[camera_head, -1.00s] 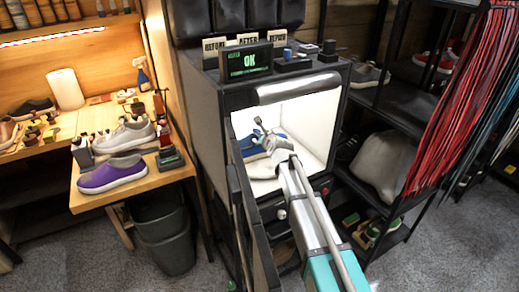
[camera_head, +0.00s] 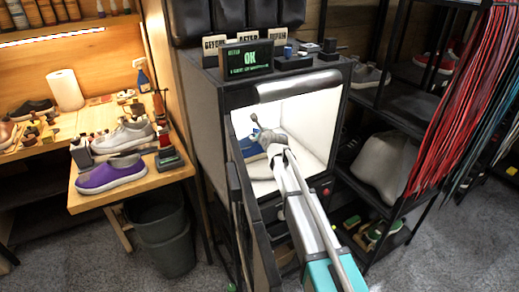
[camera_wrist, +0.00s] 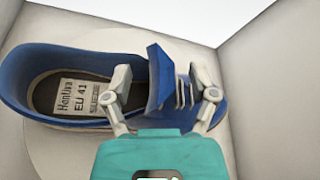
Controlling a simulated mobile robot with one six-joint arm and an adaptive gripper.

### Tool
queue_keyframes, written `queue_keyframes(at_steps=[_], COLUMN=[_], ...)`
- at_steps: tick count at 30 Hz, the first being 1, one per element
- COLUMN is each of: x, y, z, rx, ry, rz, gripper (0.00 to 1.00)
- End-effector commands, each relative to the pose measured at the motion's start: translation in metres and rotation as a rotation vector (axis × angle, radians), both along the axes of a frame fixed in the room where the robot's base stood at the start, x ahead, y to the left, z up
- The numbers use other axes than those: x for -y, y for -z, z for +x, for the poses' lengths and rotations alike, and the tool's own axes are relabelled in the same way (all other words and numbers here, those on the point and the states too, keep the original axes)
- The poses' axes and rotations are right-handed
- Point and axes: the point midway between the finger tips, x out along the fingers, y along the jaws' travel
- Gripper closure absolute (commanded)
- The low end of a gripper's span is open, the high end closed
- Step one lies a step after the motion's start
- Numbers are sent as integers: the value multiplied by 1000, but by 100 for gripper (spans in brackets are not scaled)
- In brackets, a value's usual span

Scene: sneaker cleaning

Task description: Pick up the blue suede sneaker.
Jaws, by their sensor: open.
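The blue suede sneaker (camera_wrist: 45,65) sits on a pale round plate (camera_wrist: 60,152) inside a white-lined box. In the wrist view its opening faces up, and the insole label reads "EU 41" and "SUEDE". In the head view the sneaker (camera_head: 249,148) is partly hidden behind my gripper (camera_head: 264,132). In the wrist view my gripper (camera_wrist: 163,78) is open over the sneaker, with its two fingers apart on either side of the raised tongue (camera_wrist: 159,75). I cannot tell whether the fingers touch the shoe.
The box's white side walls (camera_head: 312,125) stand close around the arm. Its dark open door (camera_head: 250,225) hangs at the left of the arm. A bench at left holds a purple shoe (camera_head: 110,174) and a grey sneaker (camera_head: 123,136).

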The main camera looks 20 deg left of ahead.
Motion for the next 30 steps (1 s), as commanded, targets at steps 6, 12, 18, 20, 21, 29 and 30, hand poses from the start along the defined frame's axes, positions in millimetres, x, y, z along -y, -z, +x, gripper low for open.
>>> queue_keyframes(at_steps=[6, 12, 18, 20, 21, 29, 30], x=[-1, -1, -1, -1, -1, -1, -1], y=[0, 0, 0, 0, 0, 0, 0], z=[1, 1, 1, 1, 1, 1, 1], rx=[0, -1, -1, -1, -1, -1, -1], ry=[0, 0, 0, 0, 0, 0, 0], rz=[0, 1, 1, 1, 1, 1, 1], gripper=[26, 26, 29, 41, 48, 96, 100])
